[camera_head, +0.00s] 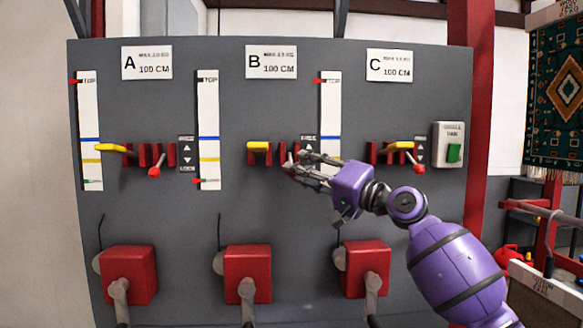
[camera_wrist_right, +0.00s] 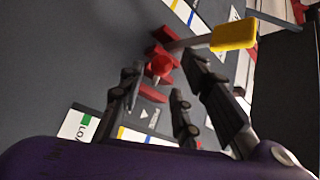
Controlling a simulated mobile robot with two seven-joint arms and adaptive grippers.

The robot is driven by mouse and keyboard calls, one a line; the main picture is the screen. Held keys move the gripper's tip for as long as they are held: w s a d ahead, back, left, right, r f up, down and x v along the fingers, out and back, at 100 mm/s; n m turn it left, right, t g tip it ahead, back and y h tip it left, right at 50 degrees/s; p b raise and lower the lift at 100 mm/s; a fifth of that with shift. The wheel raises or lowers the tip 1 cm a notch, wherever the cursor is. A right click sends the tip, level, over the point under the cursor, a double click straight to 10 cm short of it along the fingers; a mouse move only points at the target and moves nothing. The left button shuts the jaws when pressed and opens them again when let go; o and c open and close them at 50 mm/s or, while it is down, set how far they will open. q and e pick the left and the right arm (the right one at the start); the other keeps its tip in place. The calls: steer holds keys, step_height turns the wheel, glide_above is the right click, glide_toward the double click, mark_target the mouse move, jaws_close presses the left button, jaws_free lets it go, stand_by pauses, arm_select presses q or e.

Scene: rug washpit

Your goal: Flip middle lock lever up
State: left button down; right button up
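The middle lock lever, at station B, shows its red ball knob (camera_wrist_right: 158,65) in the right wrist view, in front of its red bracket (camera_wrist_right: 165,37). My right gripper (camera_head: 293,162) is at this lever in the head view and covers most of it. In the right wrist view the fingers of my right gripper (camera_wrist_right: 160,85) are spread apart, with the knob between their tips. I see gaps beside the knob, and contact cannot be told. A yellow handle (camera_head: 258,146) sits just left of the lever; it also shows in the right wrist view (camera_wrist_right: 233,35). My left gripper is not in view.
Stations A and C have their own red-knobbed levers (camera_head: 154,171) (camera_head: 418,169), both hanging down. Red crank boxes (camera_head: 247,275) stick out below. A grey box with a green button (camera_head: 453,152) is at the right. White scale strips (camera_head: 209,130) flank the stations.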

steer(key=shift+x, duration=1.8)
steer(key=shift+c, duration=0.2)
steer(key=shift+f, duration=0.1)
jaws_close()
